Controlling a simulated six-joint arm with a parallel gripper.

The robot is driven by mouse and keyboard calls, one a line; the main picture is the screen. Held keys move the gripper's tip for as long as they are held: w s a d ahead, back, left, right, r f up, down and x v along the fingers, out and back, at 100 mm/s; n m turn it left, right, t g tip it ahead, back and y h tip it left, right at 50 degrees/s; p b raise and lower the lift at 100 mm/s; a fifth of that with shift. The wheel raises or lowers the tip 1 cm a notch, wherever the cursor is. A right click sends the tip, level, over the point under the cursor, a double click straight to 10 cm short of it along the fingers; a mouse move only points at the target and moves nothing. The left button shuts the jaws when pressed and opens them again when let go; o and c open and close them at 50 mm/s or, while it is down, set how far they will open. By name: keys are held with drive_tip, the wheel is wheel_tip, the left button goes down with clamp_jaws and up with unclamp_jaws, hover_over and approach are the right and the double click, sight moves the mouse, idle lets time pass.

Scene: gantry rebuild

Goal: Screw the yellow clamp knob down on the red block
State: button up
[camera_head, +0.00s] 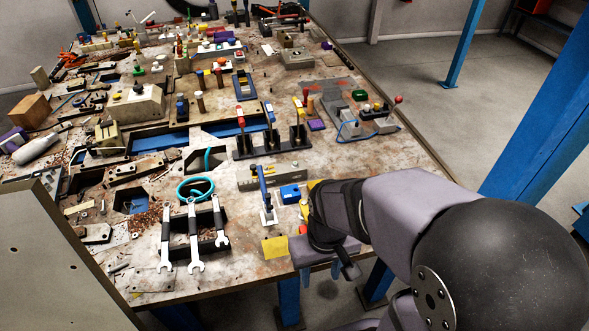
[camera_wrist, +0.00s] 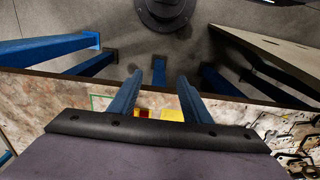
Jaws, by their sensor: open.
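In the wrist view the two blue fingers of my gripper (camera_wrist: 160,84) stand apart with nothing held between them. Beyond them, at the near table edge, a small red patch (camera_wrist: 145,113), possibly the red block, sits beside a yellow patch (camera_wrist: 172,114). In the head view a small red piece (camera_head: 303,229) shows just left of my wrist, with a yellow piece (camera_head: 304,210) close above it. I cannot tell which yellow part is the clamp knob.
A yellow plate (camera_head: 274,247) lies at the near table edge. A blue block (camera_head: 290,193) and an upright blue-handled toggle clamp (camera_head: 265,195) stand left of my wrist. Spanners (camera_head: 195,235) rest on a black rack further left. Several fixtures crowd the table behind.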

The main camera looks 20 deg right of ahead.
drive_tip(key=w+d+f+b, duration=0.3)
drive_tip(key=w+f, duration=0.1)
drive_tip(key=w, duration=0.5)
drive_tip(key=w+r, duration=0.1)
drive_tip(key=w, duration=0.2)
drive_tip(key=w+r+n, duration=0.1)
drive_tip(key=w+r, duration=0.1)
drive_tip(key=w, duration=0.1)
drive_tip(key=w+d+r+n, duration=0.1)
drive_tip(key=w, duration=0.2)
drive_tip(key=shift+w+d+r+t, duration=0.1)
drive_tip(key=shift+w+r+t, duration=0.1)
drive_tip(key=shift+t, duration=0.1)
drive_tip(key=shift+w+r+n, duration=0.4)
drive_tip(key=shift+w+r, duration=0.05)
drive_tip(key=shift+r, duration=0.2)
drive_tip(key=shift+w+r+n, duration=0.4)
drive_tip(key=shift+r, duration=0.2)
drive_tip(key=n, duration=0.1)
drive_tip(key=r+n, duration=0.1)
drive_tip(key=shift+s+r+n, duration=0.1)
drive_tip(key=shift+s+n, duration=0.2)
drive_tip(key=shift+s, duration=0.1)
drive_tip(key=shift+s+n, duration=0.3)
drive_tip(key=shift+n, duration=0.2)
drive_tip(key=shift+s+n, duration=0.15)
drive_tip(key=shift+n, duration=0.45)
